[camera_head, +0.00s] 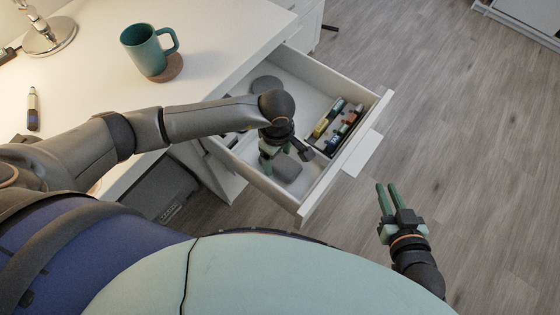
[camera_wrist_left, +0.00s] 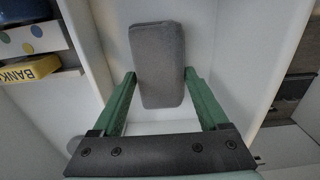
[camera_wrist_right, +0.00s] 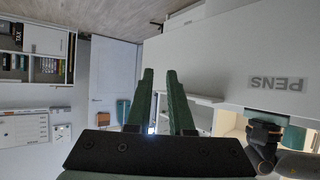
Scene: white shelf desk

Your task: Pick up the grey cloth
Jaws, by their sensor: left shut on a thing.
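The grey cloth (camera_head: 287,168), a folded, rounded block, is in the near part of the open white drawer (camera_head: 247,168). My left gripper (camera_head: 270,160) reaches down into the drawer and is shut on the cloth. In the left wrist view the cloth (camera_wrist_left: 157,62) sits between the two green fingertips, which press on its sides. I cannot tell whether it is clear of the drawer floor. My right gripper (camera_head: 386,198) is outside the drawer, over the floor at the right; its fingers are a little apart with nothing between them.
A divided tray (camera_head: 333,127) with small coloured boxes lies at the drawer's right side. A dark round thing (camera_head: 266,84) lies at its back. On the desk (camera_head: 85,80) are a teal mug (camera_head: 145,50) on a brown coaster, a marker (camera_head: 33,108) and a lamp base (camera_head: 48,38).

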